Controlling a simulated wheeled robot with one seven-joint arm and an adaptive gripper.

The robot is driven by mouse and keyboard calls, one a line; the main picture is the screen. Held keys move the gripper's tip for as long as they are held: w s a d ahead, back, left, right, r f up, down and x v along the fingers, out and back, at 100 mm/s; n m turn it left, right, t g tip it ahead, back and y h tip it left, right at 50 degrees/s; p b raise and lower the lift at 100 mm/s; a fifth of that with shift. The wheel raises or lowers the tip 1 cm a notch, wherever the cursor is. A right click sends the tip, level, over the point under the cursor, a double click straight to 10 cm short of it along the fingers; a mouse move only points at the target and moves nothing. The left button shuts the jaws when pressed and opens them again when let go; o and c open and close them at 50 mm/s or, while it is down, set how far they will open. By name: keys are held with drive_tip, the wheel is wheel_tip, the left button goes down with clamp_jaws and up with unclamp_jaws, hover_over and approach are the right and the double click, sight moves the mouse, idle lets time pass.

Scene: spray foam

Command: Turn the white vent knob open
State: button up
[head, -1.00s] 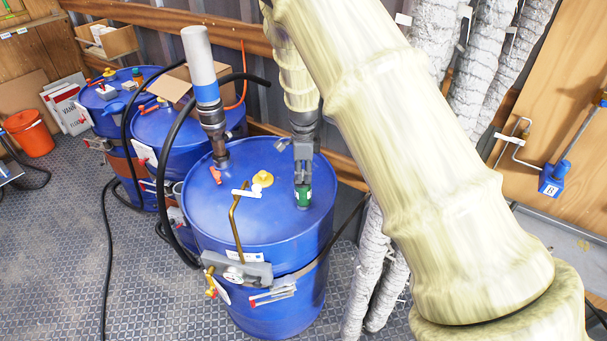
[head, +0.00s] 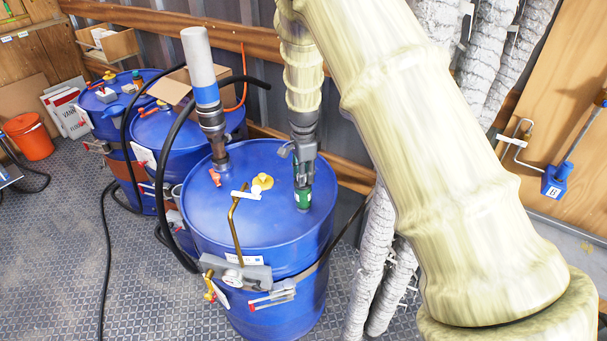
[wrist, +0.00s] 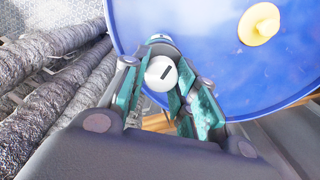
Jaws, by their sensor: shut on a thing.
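The white vent knob (wrist: 161,76), a round white disc with a dark slot mark, sits between my fingers in the wrist view. My gripper (wrist: 155,92) is shut on it, with teal finger pads on both sides. In the head view my gripper (head: 302,184) points down at the right part of the blue drum's lid (head: 250,226). The knob itself is hidden by my gripper in that view.
More blue drums (head: 170,130) stand behind left. Silver-wrapped pipes (head: 375,265) run close at right.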

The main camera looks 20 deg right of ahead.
idle(0.8)
drive_tip(key=o, duration=1)
wheel_tip(320, 180, up, 12)
drive_tip(key=shift+r, duration=0.1)
